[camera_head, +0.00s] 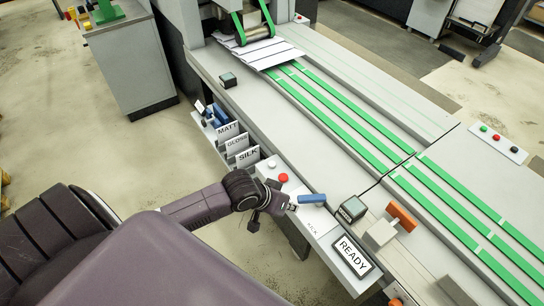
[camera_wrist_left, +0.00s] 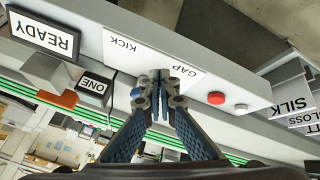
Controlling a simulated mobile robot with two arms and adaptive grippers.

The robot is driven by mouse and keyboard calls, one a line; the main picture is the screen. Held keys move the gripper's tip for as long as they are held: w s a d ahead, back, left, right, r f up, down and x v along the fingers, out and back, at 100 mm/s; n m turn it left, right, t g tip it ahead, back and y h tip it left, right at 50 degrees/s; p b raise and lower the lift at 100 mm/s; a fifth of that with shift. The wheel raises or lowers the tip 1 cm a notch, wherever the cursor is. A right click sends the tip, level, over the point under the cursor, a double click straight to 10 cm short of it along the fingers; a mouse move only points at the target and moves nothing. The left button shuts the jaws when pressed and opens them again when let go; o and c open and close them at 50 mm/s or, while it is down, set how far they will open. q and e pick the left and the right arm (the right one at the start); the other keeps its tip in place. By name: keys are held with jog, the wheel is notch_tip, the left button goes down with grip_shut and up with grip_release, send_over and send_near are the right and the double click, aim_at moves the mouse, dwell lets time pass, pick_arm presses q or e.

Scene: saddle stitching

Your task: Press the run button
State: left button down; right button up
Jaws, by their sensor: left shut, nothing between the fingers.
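No button in view carries a readable run label. On the near panel a white button (camera_head: 271,164) and a red button (camera_head: 283,178) sit side by side. In the left wrist view the red button (camera_wrist_left: 216,97) and the white button (camera_wrist_left: 241,107) lie to the right of the fingertips. My left gripper (camera_head: 291,207) is over the panel beside the KICK label (camera_head: 313,229). In the wrist view its fingertips (camera_wrist_left: 163,75) are together and empty, in front of the KICK/GAP plate (camera_wrist_left: 122,46); contact cannot be told. My right gripper is not in view.
A READY display (camera_head: 353,254) and a small dark block (camera_head: 352,208) are near the gripper. A blue bar (camera_head: 312,198) is just beside the fingertips. MATT, GLOSS and SILK holders line the machine's side. Another button strip (camera_head: 497,142) is across the green belts.

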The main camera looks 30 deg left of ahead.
pick_arm(q)
jog(key=w+a+r+n+t, duration=0.2)
jog(key=w+a+r+n, duration=0.1)
jog(key=w+a, duration=0.65)
notch_tip(320, 180, up, 4)
jog(key=n+y, duration=0.1)
jog(key=n, duration=0.2)
send_over(270, 164)
jog(key=shift+d+t, duration=0.1)
jog(key=shift+t, duration=0.3)
jog(key=shift+f, duration=0.15)
notch_tip(270, 164, down, 8)
jog(key=b, duration=0.5)
jog(key=shift+b, duration=0.35)
jog(key=shift+f, duration=0.25)
